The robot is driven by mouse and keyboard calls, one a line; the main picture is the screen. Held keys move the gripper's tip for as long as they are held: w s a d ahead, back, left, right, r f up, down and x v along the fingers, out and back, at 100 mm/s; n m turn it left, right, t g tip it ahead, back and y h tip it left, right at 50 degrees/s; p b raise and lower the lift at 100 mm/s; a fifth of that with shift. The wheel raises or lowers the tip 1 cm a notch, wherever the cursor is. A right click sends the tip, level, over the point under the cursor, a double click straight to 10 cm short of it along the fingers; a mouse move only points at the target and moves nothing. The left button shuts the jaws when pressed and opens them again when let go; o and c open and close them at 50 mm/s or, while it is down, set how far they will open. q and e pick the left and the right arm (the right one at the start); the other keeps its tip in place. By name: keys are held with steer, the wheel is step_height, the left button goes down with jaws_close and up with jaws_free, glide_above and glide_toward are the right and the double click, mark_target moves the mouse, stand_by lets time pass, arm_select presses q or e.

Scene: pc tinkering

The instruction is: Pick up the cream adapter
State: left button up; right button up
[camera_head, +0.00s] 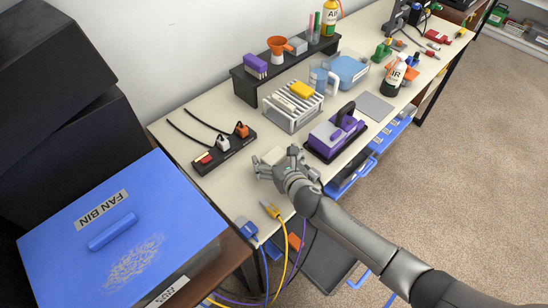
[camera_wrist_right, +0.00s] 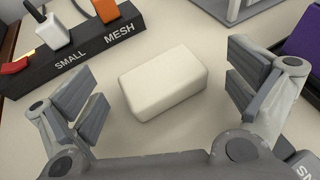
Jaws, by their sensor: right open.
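The cream adapter (camera_wrist_right: 163,82) is a small off-white block with rounded edges. It lies on the cream bench top between the fingers of my right gripper (camera_wrist_right: 168,95) in the right wrist view, with a gap on both sides. The gripper is open and does not touch it there. In the head view my right gripper (camera_head: 276,168) is low over the bench's front part, and the adapter (camera_head: 272,156) shows partly behind its fingers. My left gripper is not in view.
A black strip (camera_head: 224,150) labelled SMALL and MESH holds red, white and orange plugs left of the gripper. A purple case (camera_head: 334,134) stands to the right, and a white wire rack (camera_head: 292,106) behind. Blue and yellow cables (camera_head: 270,210) hang over the front edge.

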steer(key=c, duration=1.1)
steer(key=shift+c, duration=0.2)
